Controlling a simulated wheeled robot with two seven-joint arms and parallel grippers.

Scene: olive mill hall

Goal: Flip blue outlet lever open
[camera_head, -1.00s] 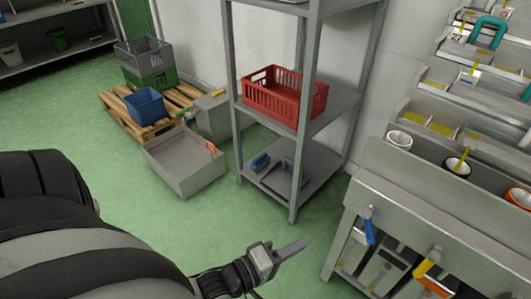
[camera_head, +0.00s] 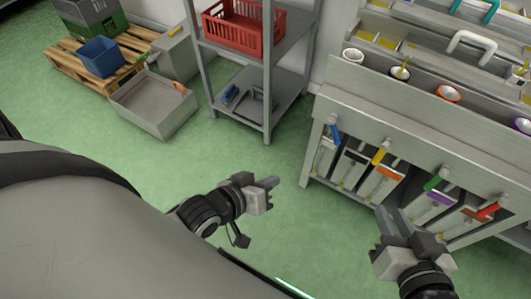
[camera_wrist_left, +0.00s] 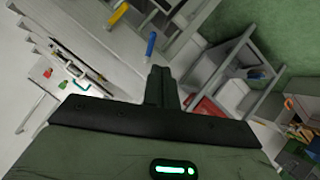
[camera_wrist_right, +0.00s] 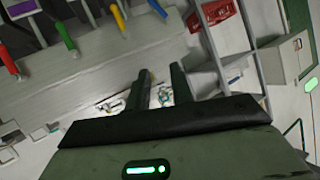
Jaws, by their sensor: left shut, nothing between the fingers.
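The blue outlet lever (camera_head: 335,132) hangs down from its outlet at the left end of the steel bench front (camera_head: 350,112). It also shows in the left wrist view (camera_wrist_left: 151,44) and at the top edge of the right wrist view (camera_wrist_right: 157,8). My left gripper (camera_head: 272,183) is shut and empty, left of the lever and apart from it, over the floor. In the left wrist view its fingers (camera_wrist_left: 158,72) point toward the bench, with the lever just beyond their tips. My right gripper (camera_head: 390,212) is open and empty, in front of the bench and right of the lever.
Yellow (camera_head: 380,154), green (camera_head: 433,181) and red (camera_head: 488,210) levers line the bench to the right. Containers with coloured labels stand beneath. A grey shelf (camera_head: 268,125) with a red crate (camera_head: 243,30) stands behind left. Green floor between is clear.

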